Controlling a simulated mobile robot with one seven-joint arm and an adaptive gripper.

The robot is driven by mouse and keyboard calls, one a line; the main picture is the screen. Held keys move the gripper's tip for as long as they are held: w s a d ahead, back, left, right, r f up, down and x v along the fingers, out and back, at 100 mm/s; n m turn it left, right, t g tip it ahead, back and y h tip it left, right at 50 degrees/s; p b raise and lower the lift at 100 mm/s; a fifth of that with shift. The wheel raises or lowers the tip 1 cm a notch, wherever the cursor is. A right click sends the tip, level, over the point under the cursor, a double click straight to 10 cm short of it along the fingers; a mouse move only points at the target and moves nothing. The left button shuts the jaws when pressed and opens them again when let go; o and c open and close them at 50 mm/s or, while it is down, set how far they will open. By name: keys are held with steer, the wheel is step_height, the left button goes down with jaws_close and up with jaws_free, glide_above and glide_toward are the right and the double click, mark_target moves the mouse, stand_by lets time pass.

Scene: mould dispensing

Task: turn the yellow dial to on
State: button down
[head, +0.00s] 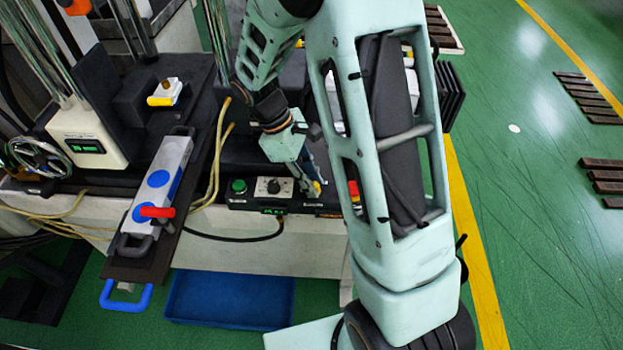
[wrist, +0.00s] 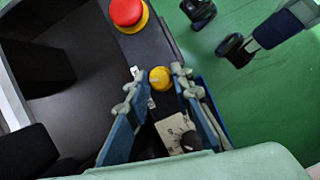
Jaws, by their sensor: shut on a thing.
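The yellow dial (wrist: 160,79) is a small round knob on a dark control panel (wrist: 165,25). In the wrist view it sits between the fingertips of my gripper (wrist: 158,75), which is shut on it. In the head view the yellow dial (head: 317,187) shows as a small patch beside the fingertips of my gripper (head: 312,182), mostly covered by my gripper and arm. The dial's pointer and markings are too small to read.
A red button with a yellow collar (wrist: 127,12) stands on the same panel near the dial. A black knob on a pale plate (head: 273,187) and a green button (head: 238,186) lie to the left. A blue bin (head: 230,298) is on the floor below.

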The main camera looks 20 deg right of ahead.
steer(key=shift+m+g+y, duration=0.4)
steer(key=shift+m, duration=0.8)
steer(key=c, duration=1.7)
jaws_free()
steer(key=v, duration=1.2)
steer(key=shift+w, duration=0.1)
